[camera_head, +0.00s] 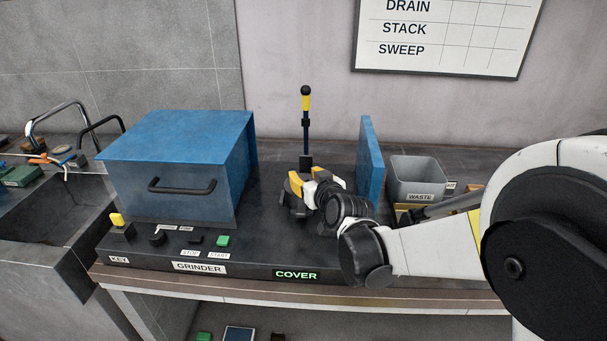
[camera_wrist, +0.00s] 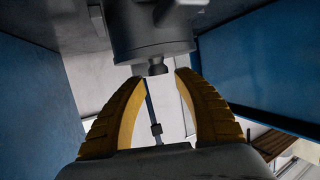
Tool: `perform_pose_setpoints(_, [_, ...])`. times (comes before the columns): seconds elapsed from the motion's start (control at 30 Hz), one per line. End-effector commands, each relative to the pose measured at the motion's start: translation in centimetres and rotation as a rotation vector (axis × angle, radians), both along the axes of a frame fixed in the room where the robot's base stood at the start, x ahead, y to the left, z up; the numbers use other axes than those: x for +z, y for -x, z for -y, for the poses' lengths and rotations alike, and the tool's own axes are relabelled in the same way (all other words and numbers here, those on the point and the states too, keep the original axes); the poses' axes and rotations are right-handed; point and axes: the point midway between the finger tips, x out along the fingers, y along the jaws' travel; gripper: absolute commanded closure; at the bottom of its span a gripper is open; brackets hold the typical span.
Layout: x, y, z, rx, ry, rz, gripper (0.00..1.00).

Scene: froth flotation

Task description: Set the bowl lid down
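My gripper (camera_head: 308,180) has yellow fingers and is over the right part of the grinder, in front of the upright lever. In the wrist view my gripper (camera_wrist: 160,74) has its two fingertips apart, with a gap on each side of a small grey knob (camera_wrist: 157,68). The knob projects from a round grey metal body (camera_wrist: 152,35), which may be the bowl lid with its bowl; I cannot tell where one ends. In the head view a dark round part (camera_head: 292,202) shows beside the fingers. My wrist hides most of it.
The blue grinder cover (camera_head: 180,140) with a black handle stands left of my gripper. A blue upright panel (camera_head: 370,160) and a grey waste bin (camera_head: 418,180) are to the right. The lever (camera_head: 306,125) rises behind. Switches line the front edge; the COVER sign (camera_head: 296,275) is lit green.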

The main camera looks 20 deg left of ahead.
Motion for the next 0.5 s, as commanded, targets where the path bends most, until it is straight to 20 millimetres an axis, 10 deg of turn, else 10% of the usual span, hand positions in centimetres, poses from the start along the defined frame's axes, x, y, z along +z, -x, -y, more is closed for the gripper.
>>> perform_pose_setpoints(0.5, [3.0,7.8,5.9,-0.001,0.001,0.001,0.62])
